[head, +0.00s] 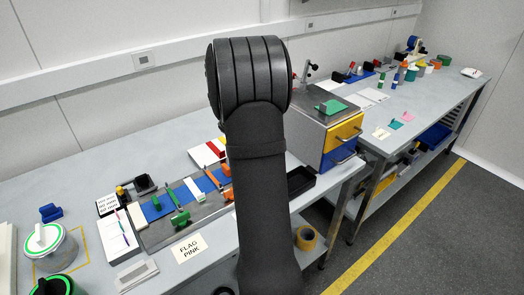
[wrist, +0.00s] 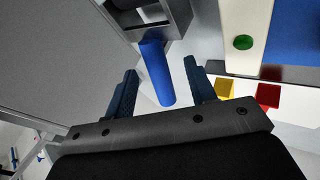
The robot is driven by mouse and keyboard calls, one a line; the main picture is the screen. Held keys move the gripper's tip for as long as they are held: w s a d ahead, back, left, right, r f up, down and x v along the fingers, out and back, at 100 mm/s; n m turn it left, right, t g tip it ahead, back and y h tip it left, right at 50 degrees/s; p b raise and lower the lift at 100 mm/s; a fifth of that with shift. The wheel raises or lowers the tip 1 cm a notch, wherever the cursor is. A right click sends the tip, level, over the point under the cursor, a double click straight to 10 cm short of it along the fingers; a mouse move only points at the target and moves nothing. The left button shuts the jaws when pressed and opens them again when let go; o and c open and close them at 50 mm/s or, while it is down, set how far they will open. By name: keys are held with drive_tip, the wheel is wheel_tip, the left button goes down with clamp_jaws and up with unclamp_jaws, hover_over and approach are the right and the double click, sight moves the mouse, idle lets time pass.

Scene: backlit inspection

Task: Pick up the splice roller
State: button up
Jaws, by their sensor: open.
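In the wrist view, what looks like the splice roller has a blue cylindrical handle (wrist: 157,72) and a grey frame (wrist: 178,14) with a dark round part at its far end. My gripper (wrist: 163,65) is open, with one dark blue finger on each side of the handle. The gap between the fingers is wider than the handle, and I see no contact. I cannot tell how far above or below the handle the fingertips are. In the head view, my arm blocks the middle, and I make out neither the gripper nor the roller.
In the wrist view, a white strip with a green knob (wrist: 243,42) lies right of the gripper, beside red (wrist: 268,95) and yellow (wrist: 224,88) blocks. In the head view, a drawer cabinet (head: 343,131) and black tray (head: 300,182) stand right of my arm; a "FLAG PINK" card (head: 187,248) lies in front.

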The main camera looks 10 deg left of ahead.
drive_tip(key=x, duration=0.4)
drive_tip(key=shift+w+d, duration=0.2)
drive_tip(key=c, duration=1.1)
